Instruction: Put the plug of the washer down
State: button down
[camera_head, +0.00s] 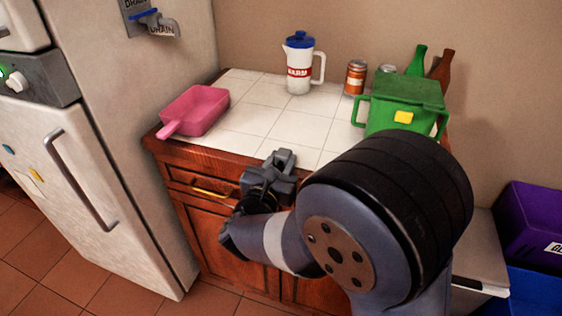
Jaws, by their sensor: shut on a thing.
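My gripper (281,160) is at the front edge of the white-tiled counter (258,121), above the wooden cabinet front. It is shut on a small dark grey thing, which I take to be the plug of the washer. The gripper is the same grey, so the plug's outline and any cord cannot be told apart. I cannot tell whether it touches the counter. No washer can be clearly identified in view. My forearm hides the right part of the counter's front.
A pink pan (195,110) lies on the counter's left. A white jug (299,65), a can (355,78), bottles and a green container (403,101) stand at the back and right. A white fridge-like appliance (85,150) stands left. Middle tiles are clear.

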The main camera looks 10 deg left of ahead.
jog(key=shift+f+b, duration=0.2)
jog(key=shift+b, duration=0.1)
jog(key=c, duration=1.1)
grip_release()
jog(key=shift+o, duration=0.2)
jog(key=shift+r, duration=0.2)
